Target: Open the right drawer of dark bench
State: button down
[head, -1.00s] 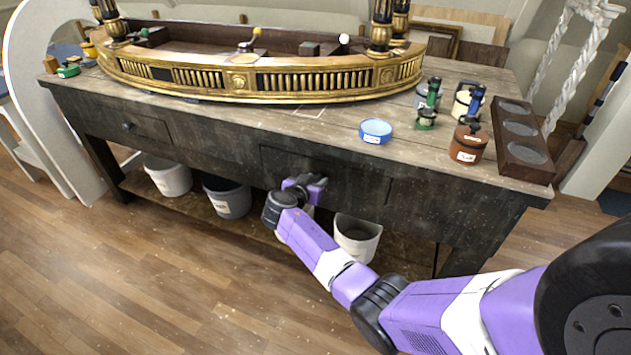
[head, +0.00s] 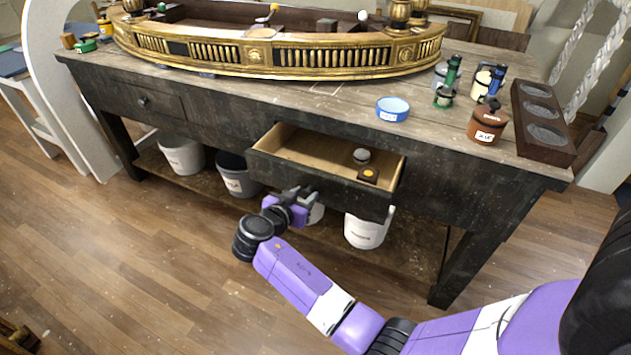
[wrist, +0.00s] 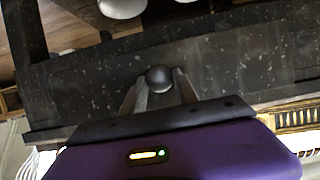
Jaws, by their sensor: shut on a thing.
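The dark bench (head: 225,115) stands across the head view with a worn wooden top. Its right drawer (head: 270,158) is pulled out, showing a pale wooden inside. A small grey round thing (head: 361,155) and a dark block with an orange-yellow spot (head: 368,174) lie in it, toward the right end. My gripper (head: 303,194) is at the drawer's front. In the wrist view my gripper (wrist: 160,88) is shut on the dark round knob (wrist: 158,78) of the drawer front (wrist: 225,60). The knob is hidden in the head view.
The left drawer (head: 150,103) is closed. White and grey buckets (head: 181,155) stand on the lower shelf. On top are a gilt curved console (head: 270,55), a blue dish (head: 392,108), a brown pot (head: 487,122) and a dark tray with round hollows (head: 520,110). Open floor lies in front.

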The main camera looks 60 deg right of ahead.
jog(key=a, duration=0.8)
jog(key=shift+s+a+b, duration=0.15)
jog(key=shift+s+b, duration=0.2)
jog(key=shift+b, duration=0.1)
jog(key=c, duration=0.9)
grip_release()
jog(key=shift+c, duration=0.2)
jog(key=v, duration=0.7)
jog(key=shift+a, duration=0.4)
jog(key=shift+r, duration=0.1)
